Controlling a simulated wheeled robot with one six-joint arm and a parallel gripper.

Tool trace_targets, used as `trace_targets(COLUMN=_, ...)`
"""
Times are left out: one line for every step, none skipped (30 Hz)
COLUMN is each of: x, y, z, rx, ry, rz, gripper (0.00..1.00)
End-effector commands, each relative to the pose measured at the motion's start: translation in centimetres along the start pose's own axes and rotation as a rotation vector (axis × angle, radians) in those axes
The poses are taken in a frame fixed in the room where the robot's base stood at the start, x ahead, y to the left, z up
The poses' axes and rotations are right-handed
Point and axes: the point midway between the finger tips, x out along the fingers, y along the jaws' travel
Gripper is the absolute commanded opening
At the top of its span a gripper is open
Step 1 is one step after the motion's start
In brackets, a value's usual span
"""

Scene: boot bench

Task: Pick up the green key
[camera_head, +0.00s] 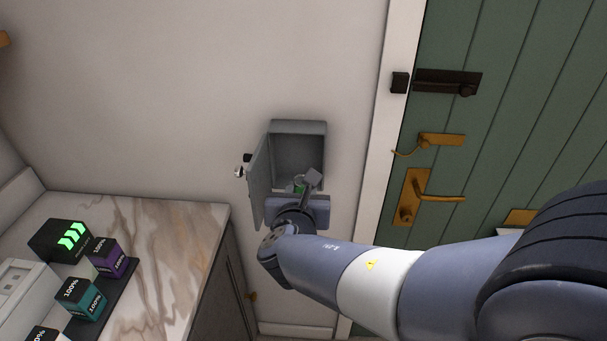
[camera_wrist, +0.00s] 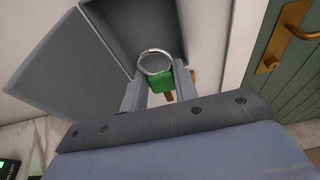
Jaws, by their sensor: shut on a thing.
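The green key (camera_wrist: 162,84) has a green head with a silver ring (camera_wrist: 155,62) and a brass-coloured part below. My gripper (camera_wrist: 160,80) is shut on it, one finger on each side of the green head. In the head view a bit of green (camera_head: 298,189) shows between the fingers of my gripper (camera_head: 304,184), at the lower front of an open grey wall box (camera_head: 299,127). I cannot tell whether the key touches the box. My gripper hides part of the box's lower edge.
The box door (camera_head: 259,180) stands open on the left. A green door (camera_head: 520,100) with a brass handle (camera_head: 415,197) and dark bolt (camera_head: 447,82) is on the right. A marble-topped counter (camera_head: 170,245) with several small boxes is at lower left.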

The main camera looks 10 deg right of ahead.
Motion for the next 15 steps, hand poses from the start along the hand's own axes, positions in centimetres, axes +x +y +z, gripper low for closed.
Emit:
trace_targets(x=-1.0, y=0.1, z=-0.3, rx=0.000, ry=0.000, rz=0.006, gripper=0.07)
trace_targets(x=-1.4, y=0.1, z=-0.4, rx=0.000, ry=-0.002, rz=0.006, gripper=0.07)
trace_targets(x=-2.0, y=0.2, z=-0.5, rx=0.001, ry=-0.002, rz=0.006, gripper=0.07)
trace_targets(x=-2.4, y=0.1, z=-0.7, rx=-0.001, ry=-0.002, rz=0.006, gripper=0.07)
trace_targets(x=-2.8, y=0.1, z=-0.8, rx=0.000, ry=0.000, rz=0.005, gripper=0.07)
trace_targets(x=-3.3, y=0.1, z=-0.9, rx=0.000, ry=-0.001, rz=0.005, gripper=0.07)
trace_targets(x=-3.6, y=0.1, z=-1.1, rx=0.000, ry=0.000, rz=0.004, gripper=0.07)
trace_targets(x=-3.9, y=0.1, z=-1.2, rx=0.000, ry=0.000, rz=0.005, gripper=0.07)
trace_targets(x=-4.2, y=0.1, z=-1.3, rx=-0.001, ry=-0.001, rz=0.004, gripper=0.07)
trace_targets(x=-4.5, y=0.1, z=-1.4, rx=0.000, ry=-0.001, rz=0.004, gripper=0.07)
trace_targets(x=-4.7, y=0.1, z=-1.4, rx=0.000, ry=-0.001, rz=0.004, gripper=0.07)
trace_targets(x=-5.0, y=0.1, z=-1.5, rx=0.000, ry=-0.002, rz=0.003, gripper=0.07)
trace_targets(x=-5.2, y=0.1, z=-1.6, rx=0.001, ry=-0.001, rz=0.003, gripper=0.07)
trace_targets(x=-5.3, y=0.1, z=-1.6, rx=0.001, ry=-0.001, rz=0.003, gripper=0.07)
trace_targets(x=-5.5, y=0.1, z=-1.7, rx=0.001, ry=0.000, rz=0.002, gripper=0.07)
